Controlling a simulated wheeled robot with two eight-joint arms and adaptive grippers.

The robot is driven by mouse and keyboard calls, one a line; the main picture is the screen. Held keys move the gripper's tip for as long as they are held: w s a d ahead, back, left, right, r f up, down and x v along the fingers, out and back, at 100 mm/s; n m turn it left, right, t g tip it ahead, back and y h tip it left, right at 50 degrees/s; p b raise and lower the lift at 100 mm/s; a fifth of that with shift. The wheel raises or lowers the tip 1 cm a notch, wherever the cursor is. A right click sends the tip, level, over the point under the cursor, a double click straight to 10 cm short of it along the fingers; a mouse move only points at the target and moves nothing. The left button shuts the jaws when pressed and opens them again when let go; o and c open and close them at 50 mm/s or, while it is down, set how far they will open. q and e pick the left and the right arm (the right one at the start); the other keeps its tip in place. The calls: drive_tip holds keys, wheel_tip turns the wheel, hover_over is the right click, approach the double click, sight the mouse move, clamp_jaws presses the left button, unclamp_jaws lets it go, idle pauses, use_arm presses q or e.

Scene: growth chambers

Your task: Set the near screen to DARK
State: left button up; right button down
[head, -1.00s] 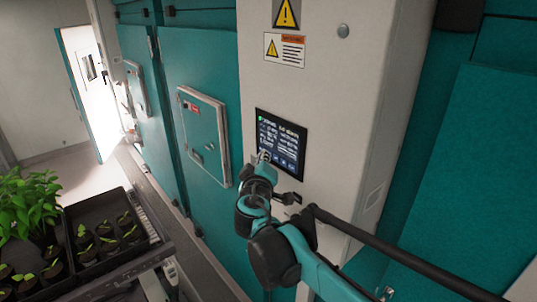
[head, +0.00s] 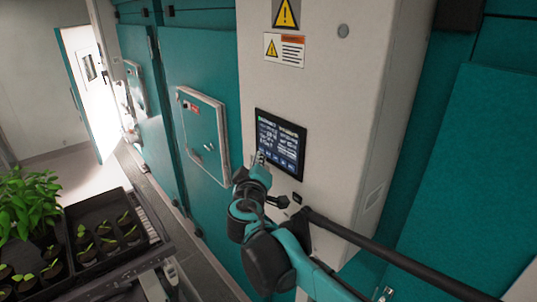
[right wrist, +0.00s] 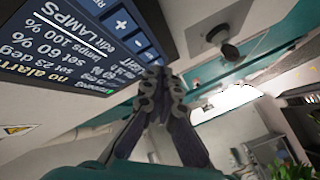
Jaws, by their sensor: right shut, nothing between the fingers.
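The near screen (head: 281,140) is a dark touch panel with white text and a row of blue keys, set in the pale cabinet front. In the right wrist view the same screen (right wrist: 75,45) appears upside down; I read "no alarm", "lamps 100 %" and "edit LAMPS", with "+" and "-" among its keys. My right gripper (head: 260,158) is shut and empty at the screen's lower left corner. In the right wrist view its closed fingertips (right wrist: 158,74) are close to the key row; I cannot tell whether they touch. My left gripper is not in view.
A dark knob (right wrist: 230,50) sits on the cabinet below the screen. A teal door with a framed hatch (head: 204,135) stands to the left. A cart with a black seedling tray (head: 90,262) is at lower left. A dark rail (head: 390,257) crosses at lower right.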

drive_tip(key=shift+s+a, duration=0.75)
drive_tip(key=shift+a, duration=0.25)
drive_tip(key=shift+s+a, duration=0.7)
drive_tip(key=shift+a, duration=0.25)
idle(0.3)
drive_tip(key=s+a+p, duration=0.1)
drive_tip(key=p, duration=0.1)
drive_tip(key=s+a+p, duration=0.1)
drive_tip(key=a+p, duration=0.1)
drive_tip(key=shift+s, duration=0.15)
drive_tip(key=shift+w+d+p, duration=0.1)
drive_tip(key=shift+w+d, duration=0.8)
drive_tip(key=shift+d, duration=0.3)
drive_tip(key=shift+w+d+p, duration=0.1)
drive_tip(key=shift+w+d, duration=0.75)
drive_tip(key=shift+d, duration=0.3)
drive_tip(key=shift+w+d+p, duration=0.1)
drive_tip(key=shift+w+d, duration=0.8)
drive_tip(key=shift+d, duration=0.3)
